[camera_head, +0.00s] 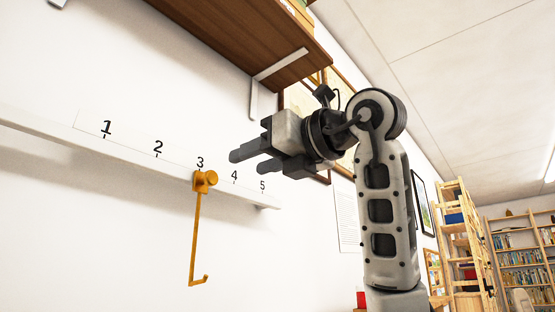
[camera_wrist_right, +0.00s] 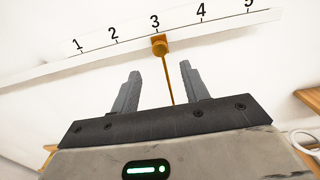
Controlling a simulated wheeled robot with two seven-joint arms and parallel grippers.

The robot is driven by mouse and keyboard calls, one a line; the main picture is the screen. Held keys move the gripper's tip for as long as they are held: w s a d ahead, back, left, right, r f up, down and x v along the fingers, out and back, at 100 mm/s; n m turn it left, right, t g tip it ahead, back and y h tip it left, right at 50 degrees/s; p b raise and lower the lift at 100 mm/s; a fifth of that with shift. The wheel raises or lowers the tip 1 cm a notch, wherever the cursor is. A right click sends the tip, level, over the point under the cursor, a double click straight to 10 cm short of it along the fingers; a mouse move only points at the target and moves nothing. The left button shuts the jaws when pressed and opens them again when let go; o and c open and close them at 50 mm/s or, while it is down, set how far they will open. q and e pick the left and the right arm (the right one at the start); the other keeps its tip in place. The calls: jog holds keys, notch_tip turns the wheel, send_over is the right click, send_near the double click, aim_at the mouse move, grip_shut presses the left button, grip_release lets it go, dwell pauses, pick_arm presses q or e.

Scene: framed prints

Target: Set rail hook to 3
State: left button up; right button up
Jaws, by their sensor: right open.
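An orange rail hook (camera_head: 196,230) hangs from the white rail (camera_head: 140,152) on the wall. Its slider with a round knob sits at the mark 3, and its rod hangs down to a small upturned end. In the right wrist view the hook's knob (camera_wrist_right: 160,46) is right below the number 3. My right gripper (camera_head: 248,160) is open and empty, to the right of the hook and apart from it in the head view. In the right wrist view its two fingers (camera_wrist_right: 160,88) point up toward the rail, with the rod showing between them. My left gripper is not in view.
A brown wooden shelf (camera_head: 225,45) with a white bracket (camera_head: 278,68) juts out above the rail. Framed prints hang on the wall behind my right arm. A wooden ladder-like rack (camera_head: 458,240) and bookshelves (camera_head: 525,255) stand at the far right.

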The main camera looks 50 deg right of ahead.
jog(key=shift+s, duration=2.1)
jog(key=shift+d, duration=0.1)
